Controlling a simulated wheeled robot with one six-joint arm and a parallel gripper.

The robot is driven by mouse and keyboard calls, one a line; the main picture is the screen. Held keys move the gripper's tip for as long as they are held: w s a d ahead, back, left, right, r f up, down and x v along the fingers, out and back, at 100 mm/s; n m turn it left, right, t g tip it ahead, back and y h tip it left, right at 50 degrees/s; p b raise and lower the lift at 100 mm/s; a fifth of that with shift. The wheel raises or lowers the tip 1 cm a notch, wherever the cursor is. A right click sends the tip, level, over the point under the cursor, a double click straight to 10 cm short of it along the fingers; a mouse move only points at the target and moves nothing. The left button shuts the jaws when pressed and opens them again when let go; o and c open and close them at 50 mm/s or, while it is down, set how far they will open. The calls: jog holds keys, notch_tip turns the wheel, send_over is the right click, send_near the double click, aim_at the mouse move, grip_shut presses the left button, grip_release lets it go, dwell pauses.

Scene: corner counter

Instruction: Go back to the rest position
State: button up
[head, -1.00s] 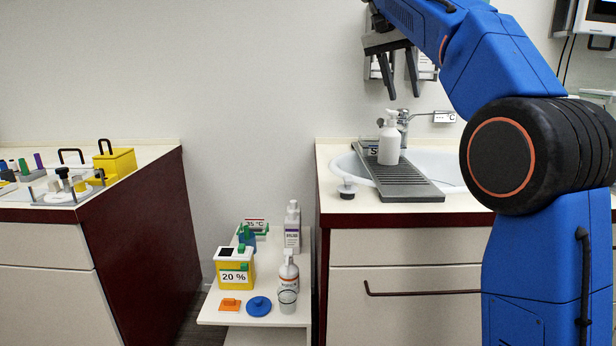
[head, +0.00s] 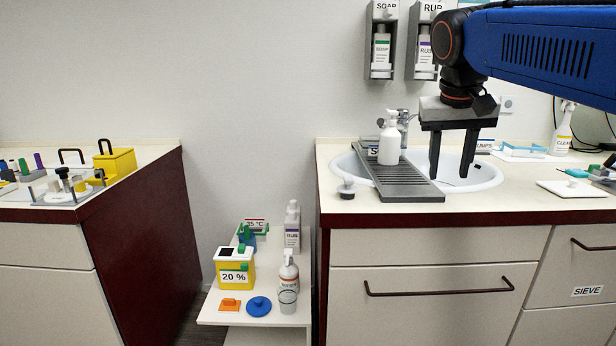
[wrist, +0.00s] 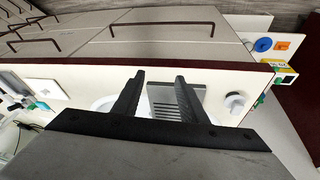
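My gripper (head: 450,176) hangs fingers down over the sink (head: 482,177), to the right of the grey drain rack, in the head view. Its two black fingers are spread apart with nothing between them. In the wrist view my gripper (wrist: 152,82) also shows its fingers apart and empty, with the grey rack (wrist: 178,105) and part of the white sink behind them. My blue arm reaches in from the upper right of the head view.
A white pump bottle (head: 389,142) stands on the drain rack (head: 398,180). Two labelled wall dispensers (head: 381,50) hang behind. A low white shelf (head: 212,310) holds a yellow 20 % box (head: 234,274), bottles and lids. A white board (head: 578,188) lies on the right counter.

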jog(key=s+f+n+y, duration=0.1)
jog(key=s+f, duration=1)
jog(key=f, duration=0.3)
jog(key=s+f+n+t+y, duration=0.1)
jog(key=s+f, duration=0.9)
jog(key=f, duration=0.4)
jog(key=shift+s+f, duration=0.25)
jog(key=shift+s, duration=0.15)
